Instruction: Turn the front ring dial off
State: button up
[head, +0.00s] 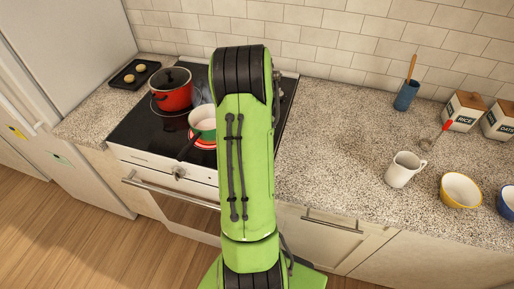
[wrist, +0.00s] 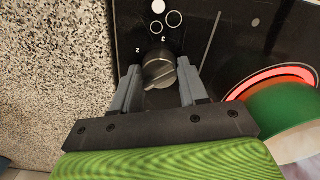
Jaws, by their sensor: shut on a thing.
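The dial (wrist: 157,67) is a round dark-grey metal knob on the black cooktop (wrist: 205,20), with the printed numbers 2 and 3 near it. My gripper (wrist: 160,80) has its two grey fingers on either side of the knob and is shut on it. A heating ring (wrist: 272,81) glows red to the right in the wrist view, partly under a green pan (wrist: 285,110). In the head view my green arm hides the gripper and this knob. The red glow also shows there, under the pan (head: 203,116).
A red lidded pot (head: 172,91) stands at the back left of the cooktop. A handle sticks out from the pan. A white mug (head: 404,169) and bowls stand on the right counter, whose stretch nearest the stove is clear.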

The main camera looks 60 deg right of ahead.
jog(key=n, duration=0.5)
jog(key=shift+n+b, duration=0.3)
jog(key=shift+b, duration=0.05)
jog(key=shift+n+b, duration=0.35)
jog(key=shift+n, duration=1.85)
jog(key=o, duration=1.1)
jog(key=shift+c, duration=0.2)
notch_tip(320, 180, up, 16)
jog(key=p, duration=0.3)
jog(key=shift+f, duration=0.15)
